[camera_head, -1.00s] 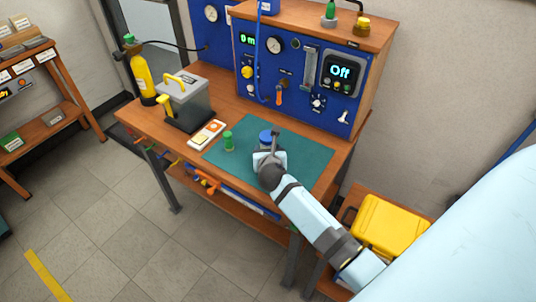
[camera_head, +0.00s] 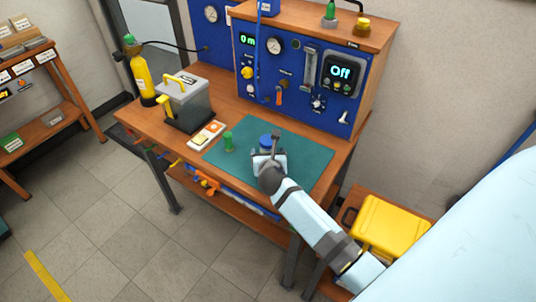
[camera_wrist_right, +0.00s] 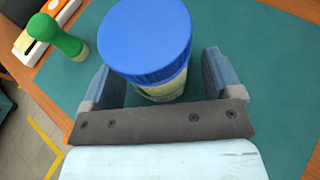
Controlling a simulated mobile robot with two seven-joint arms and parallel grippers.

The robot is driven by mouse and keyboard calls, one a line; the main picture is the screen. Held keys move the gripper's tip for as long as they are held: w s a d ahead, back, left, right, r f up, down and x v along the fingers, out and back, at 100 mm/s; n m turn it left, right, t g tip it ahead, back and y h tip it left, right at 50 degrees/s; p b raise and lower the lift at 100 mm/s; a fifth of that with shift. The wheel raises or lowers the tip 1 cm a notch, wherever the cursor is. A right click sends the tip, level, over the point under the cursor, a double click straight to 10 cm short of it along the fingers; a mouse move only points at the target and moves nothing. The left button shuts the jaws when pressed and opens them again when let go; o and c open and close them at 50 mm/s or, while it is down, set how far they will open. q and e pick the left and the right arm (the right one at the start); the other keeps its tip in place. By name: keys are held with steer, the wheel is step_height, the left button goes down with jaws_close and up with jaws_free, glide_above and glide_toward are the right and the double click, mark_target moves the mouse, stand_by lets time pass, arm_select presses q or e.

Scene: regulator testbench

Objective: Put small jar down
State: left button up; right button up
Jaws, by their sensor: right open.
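The small jar has a blue lid (camera_wrist_right: 145,38) and a pale, see-through body. It stands upright on the green mat (camera_head: 305,165), and its lid also shows in the head view (camera_head: 266,140). My right gripper (camera_wrist_right: 160,82) is open, with its two fingers on either side of the jar's body and gaps showing beside it. In the head view my right gripper (camera_head: 268,155) sits at the near side of the jar and hides its lower part. My left gripper is not in view.
A green object (camera_head: 228,141) stands on the mat left of the jar. A white-and-orange device (camera_head: 207,134) and a grey box with a yellow handle (camera_head: 185,103) are further left. The blue panel (camera_head: 290,80) rises behind. The mat's right side is clear.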

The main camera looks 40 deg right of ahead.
steer(key=v, duration=1.1)
steer(key=shift+s, duration=0.15)
steer(key=shift+s+r+n+t, duration=0.2)
steer(key=shift+r+n+t, duration=0.1)
steer(key=shift+n, duration=0.3)
steer(key=s+a+n+t+y, duration=0.3)
steer(key=a+n+y, duration=0.15)
steer(key=n, duration=0.85)
steer(key=s+a+n+t+y, duration=0.3)
steer(key=a+n+y, duration=0.15)
steer(key=n, duration=0.95)
steer(key=s+a+f+n+g, duration=0.3)
steer(key=s+f+n+g, duration=0.4)
steer(key=n, duration=0.9)
steer(key=s+f, duration=0.3)
steer(key=f, duration=0.1)
steer(key=shift+s+f+n+y, duration=0.25)
steer(key=shift+f+n+y, duration=0.05)
steer(key=shift+f+y, duration=0.1)
